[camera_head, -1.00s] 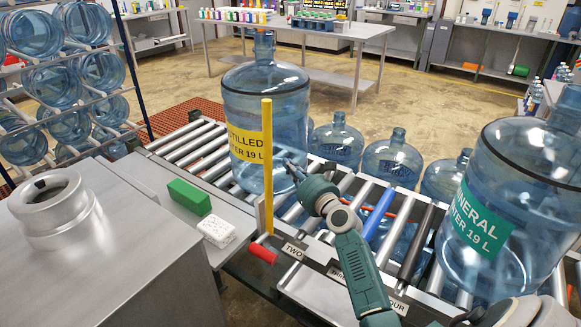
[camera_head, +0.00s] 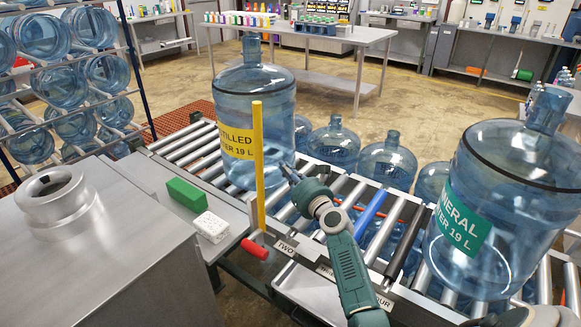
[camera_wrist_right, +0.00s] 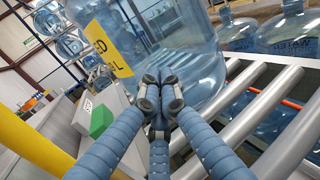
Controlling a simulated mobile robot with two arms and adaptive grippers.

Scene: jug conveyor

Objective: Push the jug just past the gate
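The clear blue jug with a yellow label (camera_head: 232,105) stands upright on the roller conveyor (camera_head: 187,146). The gate, an upright yellow post (camera_head: 258,165), rises at the conveyor's near edge and overlaps the front of the jug in the head view. The jug's label also shows in the wrist view (camera_wrist_right: 108,47). My right gripper (camera_head: 287,172) is at the jug's lower right side. In the wrist view its fingers (camera_wrist_right: 158,92) meet at the tips, empty, in front of the jug wall; I cannot tell whether they touch it. My left gripper is not in view.
A second jug with a green label (camera_head: 465,222) stands on the conveyor at right. Blue (camera_head: 370,213) and black rollers lie between the jugs. A green block (camera_head: 186,194) and white block (camera_head: 210,227) lie left of the gate. More jugs (camera_head: 334,142) stand behind the conveyor.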

